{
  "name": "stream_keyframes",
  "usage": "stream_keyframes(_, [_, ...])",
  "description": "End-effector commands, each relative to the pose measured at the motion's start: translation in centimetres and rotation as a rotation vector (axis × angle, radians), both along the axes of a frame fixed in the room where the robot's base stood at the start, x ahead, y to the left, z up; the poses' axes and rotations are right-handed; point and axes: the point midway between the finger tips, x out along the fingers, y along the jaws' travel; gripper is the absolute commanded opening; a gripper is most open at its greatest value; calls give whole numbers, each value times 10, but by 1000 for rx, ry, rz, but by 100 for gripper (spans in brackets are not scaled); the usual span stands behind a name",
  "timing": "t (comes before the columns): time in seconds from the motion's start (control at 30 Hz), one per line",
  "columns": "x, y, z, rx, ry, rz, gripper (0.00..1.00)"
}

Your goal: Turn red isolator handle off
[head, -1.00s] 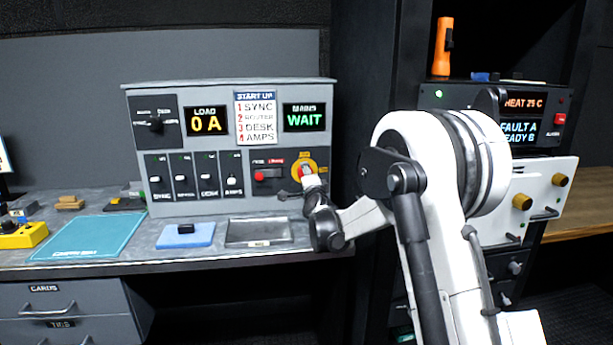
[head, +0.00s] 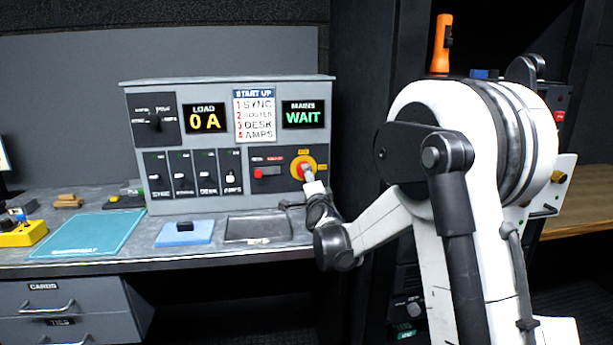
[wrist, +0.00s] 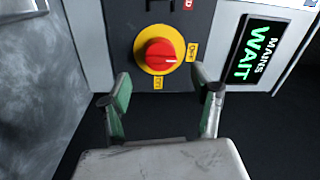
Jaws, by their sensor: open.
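The red isolator handle (wrist: 160,54) is a round red knob on a yellow disc (wrist: 143,63), mounted on the grey control panel. In the head view the yellow disc (head: 304,161) shows at the panel's lower right, and my gripper partly covers the handle. My gripper (wrist: 160,82) is open and empty in the wrist view. Its green-padded fingers stand on either side, short of the handle, with no clear contact.
Beside the handle is a red switch (head: 266,172), with several black rocker switches further left. The mains display (head: 303,115) reads WAIT and the load display (head: 206,118) reads 0 A. A grey tray (head: 259,228) and blue pad (head: 185,233) lie on the desk below.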

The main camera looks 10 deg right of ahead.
Motion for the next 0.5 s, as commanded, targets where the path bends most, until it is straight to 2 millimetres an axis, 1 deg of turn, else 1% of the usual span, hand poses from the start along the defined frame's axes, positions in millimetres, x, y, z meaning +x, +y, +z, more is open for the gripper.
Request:
stream_keyframes(0.03, [-11, 1, -1, 0, 0, 0, 60])
stream_keyframes(0.2, [-37, 2, -2, 0, 0, 0, 60])
stream_keyframes(0.33, [-48, 2, -3, 0, 0, 0, 60])
stream_keyframes(0.5, [-53, 2, -4, 0, 0, 0, 60])
